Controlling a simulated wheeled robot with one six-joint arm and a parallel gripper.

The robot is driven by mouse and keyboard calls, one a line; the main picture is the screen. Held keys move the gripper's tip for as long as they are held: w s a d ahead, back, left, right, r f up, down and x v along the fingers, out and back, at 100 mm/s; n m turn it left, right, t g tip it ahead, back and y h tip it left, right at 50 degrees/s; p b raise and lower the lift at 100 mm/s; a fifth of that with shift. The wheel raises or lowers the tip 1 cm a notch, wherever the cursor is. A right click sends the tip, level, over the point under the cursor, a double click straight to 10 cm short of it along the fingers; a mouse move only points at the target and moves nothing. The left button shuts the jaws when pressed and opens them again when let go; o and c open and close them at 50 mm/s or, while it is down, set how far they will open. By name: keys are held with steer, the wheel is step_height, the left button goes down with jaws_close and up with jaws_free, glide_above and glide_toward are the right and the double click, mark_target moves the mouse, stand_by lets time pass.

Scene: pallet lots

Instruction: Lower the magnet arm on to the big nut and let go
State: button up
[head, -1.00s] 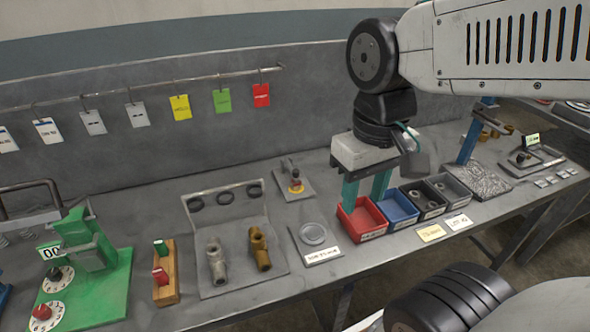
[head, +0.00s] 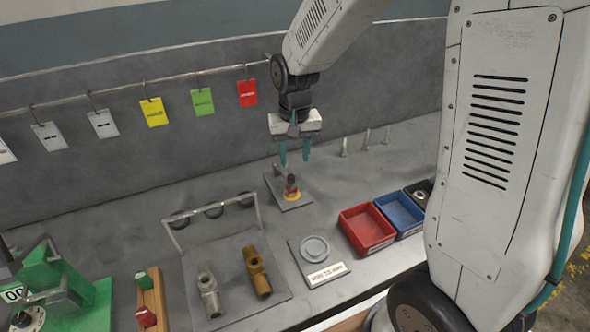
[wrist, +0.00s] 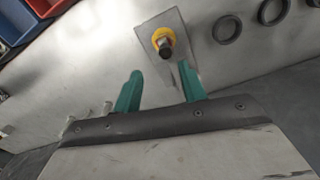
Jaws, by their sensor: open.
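My gripper (head: 295,161) is open and empty, its two teal fingers pointing down at the back of the bench. Just below it is a small grey plate (head: 275,187) bearing a yellow ring with a dark and red upright knob (head: 291,183). In the wrist view the same knob (wrist: 165,47) lies just beyond and between the open fingertips (wrist: 160,72), with no contact visible. I cannot make out a magnet arm or a big nut for certain. A blue post with brass-coloured pieces, seen earlier at the right, does not show now.
A red bin (head: 367,229) and a blue bin (head: 400,212) stand to the right. A stand with black rings (head: 214,210), a grey fitting (head: 209,294) and a brass fitting (head: 257,271) is at left front. Several upright bolts (head: 366,138) stand behind the bins.

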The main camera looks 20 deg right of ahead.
mark_target(291, 176)
steer(key=f, duration=0.4)
steer(key=a+f, duration=0.1)
steer(key=f, duration=0.1)
steer(key=shift+f, duration=0.35)
jaws_close()
